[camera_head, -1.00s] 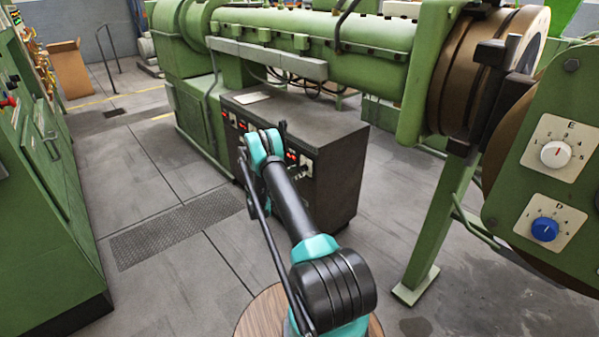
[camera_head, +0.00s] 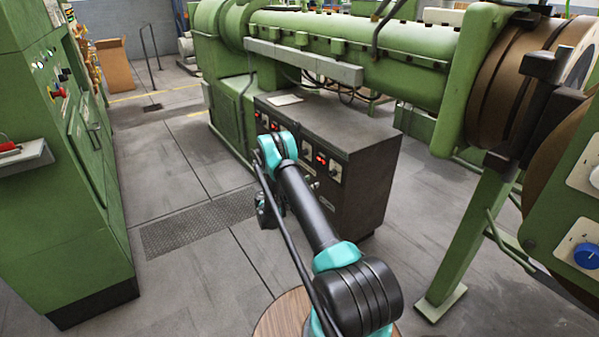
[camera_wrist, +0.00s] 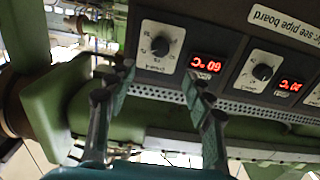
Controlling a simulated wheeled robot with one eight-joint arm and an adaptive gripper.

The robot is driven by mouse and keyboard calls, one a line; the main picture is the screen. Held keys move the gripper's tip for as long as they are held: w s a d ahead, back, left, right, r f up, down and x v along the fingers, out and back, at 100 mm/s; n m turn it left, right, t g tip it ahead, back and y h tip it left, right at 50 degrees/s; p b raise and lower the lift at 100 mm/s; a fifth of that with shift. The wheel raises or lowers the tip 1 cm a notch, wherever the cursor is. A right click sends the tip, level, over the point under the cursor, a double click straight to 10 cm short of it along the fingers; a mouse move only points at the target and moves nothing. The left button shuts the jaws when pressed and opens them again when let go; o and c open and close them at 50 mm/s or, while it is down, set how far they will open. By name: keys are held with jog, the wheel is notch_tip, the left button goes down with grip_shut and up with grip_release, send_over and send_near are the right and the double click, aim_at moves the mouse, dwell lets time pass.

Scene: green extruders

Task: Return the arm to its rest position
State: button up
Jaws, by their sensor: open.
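My arm reaches forward from the wooden-topped base at the bottom of the head view, bent at a teal elbow joint. My gripper (camera_wrist: 155,90) shows in the wrist view with its two fingers spread apart and nothing between them. In the head view the gripper end is mostly hidden behind the arm, with a dark part (camera_head: 267,210) showing left of the forearm. In the wrist view a control panel with a dial (camera_wrist: 158,48) and red temperature displays (camera_wrist: 206,64) appears upside down beyond the fingers.
A dark control cabinet (camera_head: 365,160) stands beyond the arm, under the green extruder (camera_head: 400,65). A green cabinet (camera_head: 50,200) stands at the left. A green support leg (camera_head: 465,240) and a panel with a blue knob (camera_head: 586,256) are at the right. Floor between is clear.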

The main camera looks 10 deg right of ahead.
jog(key=s+d+r+n+g+y, duration=0.1)
jog(key=s+r+n+y, duration=0.3)
jog(key=r, duration=0.7)
jog(key=s+a+r+n+g+y, duration=0.1)
jog(key=s+r+n+y, duration=0.1)
jog(key=s+r, duration=0.3)
jog(key=s+a+r+n+y, duration=0.1)
jog(key=s+r+y, duration=0.2)
jog(key=s, duration=0.4)
jog(key=s+a+n+y, duration=0.2)
jog(key=s+a, duration=0.1)
jog(key=s, duration=0.7)
jog(key=s+a+n+y, duration=0.2)
jog(key=s+a+y, duration=0.1)
jog(key=s, duration=0.7)
jog(key=s+a+n+y, duration=0.2)
jog(key=s+a, duration=0.3)
jog(key=s, duration=0.5)
jog(key=shift+s+a+n+y, duration=0.25)
jog(key=shift+s+n+y, duration=0.05)
jog(key=shift+n+y, duration=0.1)
jog(key=shift+s+a+f, duration=0.1)
jog(key=shift+s+a, duration=0.15)
jog(key=shift+s, duration=0.1)
jog(key=shift+c, duration=0.3)
